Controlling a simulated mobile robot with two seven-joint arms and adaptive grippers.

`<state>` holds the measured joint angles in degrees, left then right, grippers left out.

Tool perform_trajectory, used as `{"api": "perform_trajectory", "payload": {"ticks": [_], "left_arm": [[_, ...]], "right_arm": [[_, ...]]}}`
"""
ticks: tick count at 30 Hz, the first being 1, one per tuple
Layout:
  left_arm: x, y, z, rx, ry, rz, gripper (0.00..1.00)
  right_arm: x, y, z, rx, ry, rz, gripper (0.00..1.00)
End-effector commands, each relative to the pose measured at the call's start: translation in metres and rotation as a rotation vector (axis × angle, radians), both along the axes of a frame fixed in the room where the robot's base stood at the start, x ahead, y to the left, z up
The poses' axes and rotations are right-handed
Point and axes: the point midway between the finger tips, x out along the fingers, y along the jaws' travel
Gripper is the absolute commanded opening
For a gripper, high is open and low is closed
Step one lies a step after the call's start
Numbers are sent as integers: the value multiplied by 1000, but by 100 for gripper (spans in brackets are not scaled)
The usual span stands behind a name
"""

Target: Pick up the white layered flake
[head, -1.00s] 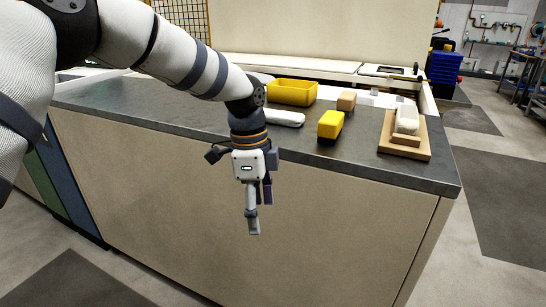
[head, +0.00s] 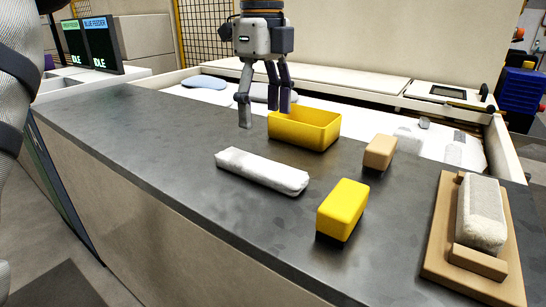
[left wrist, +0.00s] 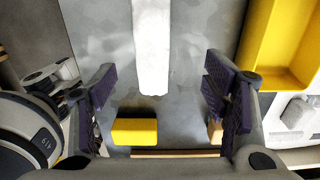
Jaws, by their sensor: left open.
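My left gripper (head: 264,108) is open and empty, fingers pointing down, above the grey counter (head: 150,130) near the yellow bin. It also shows in the left wrist view (left wrist: 160,95), with purple finger pads spread apart. A pale, rough flake-like piece (head: 408,136) lies in the white tray behind the counter; a pale piece also shows in the left wrist view (left wrist: 297,114). I cannot tell for sure which piece is the white layered flake. A long white bar (head: 262,171) lies on the counter; it shows between the fingers in the left wrist view (left wrist: 151,45).
A yellow bin (head: 318,131), a tan block (head: 380,152) and a yellow block with dark underside (head: 342,209) stand on the counter. A whitish block (head: 482,217) rests on a wooden stand (head: 440,240) at right. Blue-grey pieces (head: 205,82) lie in the tray (head: 165,80).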

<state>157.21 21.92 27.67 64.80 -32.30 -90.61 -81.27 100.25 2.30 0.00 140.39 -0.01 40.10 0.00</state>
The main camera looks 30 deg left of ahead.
Motion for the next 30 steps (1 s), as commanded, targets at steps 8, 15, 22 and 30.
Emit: {"api": "perform_trajectory", "payload": {"ticks": [8,15,22,30], "left_arm": [[-2,1,-47,-1,-1,0,69],[-6,5,-89,-1,-4,0,69],[-6,5,-99,0,-3,0,69],[-6,5,-99,0,-3,1,22]], "right_arm": [[6,0,6,0,-23,0,0],[13,0,12,0,-49,0,0],[13,0,12,0,-48,0,0],[13,0,12,0,-47,0,0]]}}
